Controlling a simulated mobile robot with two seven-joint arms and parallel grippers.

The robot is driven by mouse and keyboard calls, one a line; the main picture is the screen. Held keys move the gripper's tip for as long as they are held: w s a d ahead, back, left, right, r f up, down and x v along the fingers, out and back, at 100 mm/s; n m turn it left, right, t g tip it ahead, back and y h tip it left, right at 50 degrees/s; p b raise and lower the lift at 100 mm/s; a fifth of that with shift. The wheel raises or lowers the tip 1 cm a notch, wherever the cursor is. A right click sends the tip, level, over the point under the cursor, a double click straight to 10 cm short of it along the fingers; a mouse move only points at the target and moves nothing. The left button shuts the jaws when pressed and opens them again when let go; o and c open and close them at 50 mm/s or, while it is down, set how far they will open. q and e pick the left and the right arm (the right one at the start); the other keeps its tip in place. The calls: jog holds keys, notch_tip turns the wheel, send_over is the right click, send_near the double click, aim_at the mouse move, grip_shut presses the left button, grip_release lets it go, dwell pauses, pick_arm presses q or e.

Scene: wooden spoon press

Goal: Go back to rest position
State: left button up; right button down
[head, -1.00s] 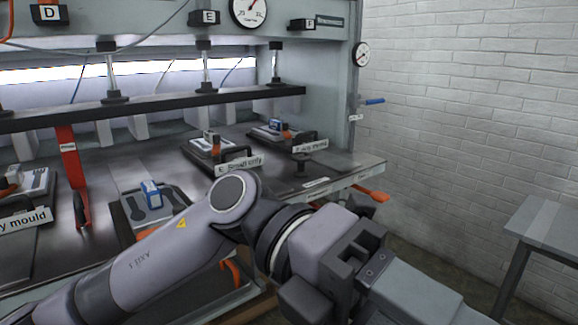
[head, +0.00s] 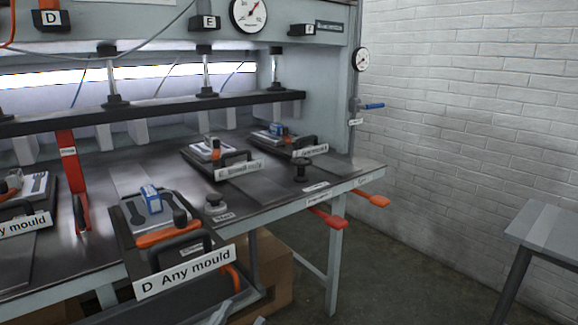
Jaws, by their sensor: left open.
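My left gripper (head: 238,318) shows only as two grey fingertips at the bottom edge, spread apart with nothing visible between them. The rest of it and its arm are out of the picture. It is below and in front of the mould labelled "D Any mould" (head: 185,272), which sits at the front of the press table (head: 255,207) with its dark handle toward me. A blue and white block (head: 151,199) rests on that mould. My right gripper is not in view.
More moulds stand on the table at left (head: 35,190), centre (head: 225,160) and back right (head: 290,140). A red upright bar (head: 70,175) and orange-red levers (head: 328,217) stick out. A cardboard box (head: 265,270) is under the table. Floor at right is clear before a grey side table (head: 545,225).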

pick_arm(q)
jog(key=s+a+f+n+g+y, duration=0.35)
jog(key=s+a+f, duration=0.35)
jog(key=f, duration=0.5)
jog(key=s+a+f+n+g+y, duration=0.2)
jog(key=s+a+f+g+y, duration=0.25)
jog(key=s+f, duration=0.6)
notch_tip(320, 180, up, 12)
jog(key=w+p, duration=0.1)
jog(key=p, duration=1.4)
jog(key=shift+w+a+m+h+p, duration=0.25)
jog(key=shift+a+m+h+p, duration=0.05)
jog(key=shift+a+m+p, duration=0.1)
